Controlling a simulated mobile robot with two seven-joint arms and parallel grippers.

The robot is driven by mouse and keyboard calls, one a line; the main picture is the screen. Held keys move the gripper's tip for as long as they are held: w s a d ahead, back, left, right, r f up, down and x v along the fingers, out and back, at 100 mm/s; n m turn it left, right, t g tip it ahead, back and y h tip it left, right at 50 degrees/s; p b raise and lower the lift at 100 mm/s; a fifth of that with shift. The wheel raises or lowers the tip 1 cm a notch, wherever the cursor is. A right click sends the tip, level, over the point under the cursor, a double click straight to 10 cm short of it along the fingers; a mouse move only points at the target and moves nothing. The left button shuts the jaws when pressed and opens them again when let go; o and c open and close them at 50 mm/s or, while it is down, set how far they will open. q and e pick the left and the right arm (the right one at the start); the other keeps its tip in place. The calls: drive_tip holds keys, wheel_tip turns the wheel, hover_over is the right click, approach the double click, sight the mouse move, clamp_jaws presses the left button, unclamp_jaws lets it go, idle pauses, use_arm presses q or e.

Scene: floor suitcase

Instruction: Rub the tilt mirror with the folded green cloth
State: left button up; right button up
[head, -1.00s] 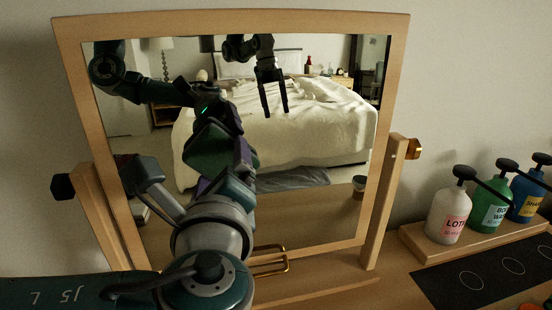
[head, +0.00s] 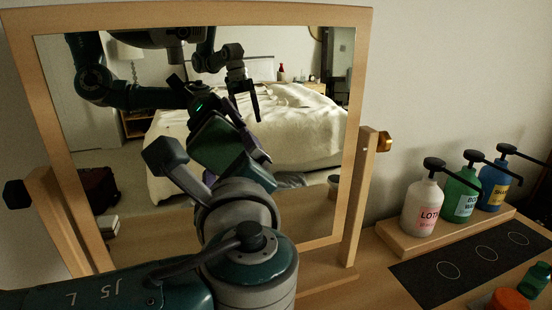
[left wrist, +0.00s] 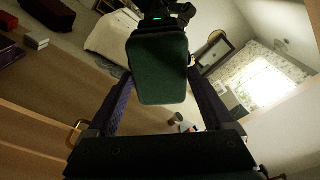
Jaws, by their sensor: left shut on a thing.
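The tilt mirror (head: 325,195) has a light wooden frame between two wooden posts. It fills the left and middle of the head view. My left gripper (head: 232,160) is in front of the glass, partly hidden behind my own wrist. In the left wrist view, its two purple-lined fingers (left wrist: 158,108) stand on either side of the folded green cloth (left wrist: 158,72), which is held between them. The cloth also shows as a green patch in the head view (head: 214,146). I cannot tell whether it touches the glass. My right gripper shows only as a reflection.
A wooden tray (head: 402,246) with white, green and blue pump bottles stands right of the mirror. A black mat (head: 470,268) with ringed circles lies in front of it. A small green bottle (head: 536,279) and an orange item (head: 508,299) are at the lower right. The bed is a reflection.

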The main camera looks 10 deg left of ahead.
sight(197, 160)
use_arm(q)
drive_tip(key=shift+s+a+r+p, duration=0.15)
drive_tip(key=shift+a+p, duration=0.15)
drive_tip(key=shift+a, duration=0.15)
drive_tip(key=shift+s+a+p, duration=0.45)
drive_tip(key=shift+a, duration=0.25)
drive_tip(key=shift+s+a+p, duration=0.4)
drive_tip(key=shift+s+a, duration=0.05)
drive_tip(key=shift+a, duration=0.2)
drive_tip(key=shift+s+a+p, duration=0.55)
drive_tip(key=shift+s+a, duration=0.1)
drive_tip(key=shift+a, duration=0.5)
drive_tip(key=shift+s+a+p, duration=0.5)
drive_tip(key=shift+s+a, duration=0.2)
drive_tip(key=shift+a, duration=0.45)
drive_tip(key=shift+s+a+p, duration=0.55)
drive_tip(key=shift+s+a, duration=0.1)
drive_tip(key=shift+a, duration=0.5)
drive_tip(key=shift+s, duration=0.1)
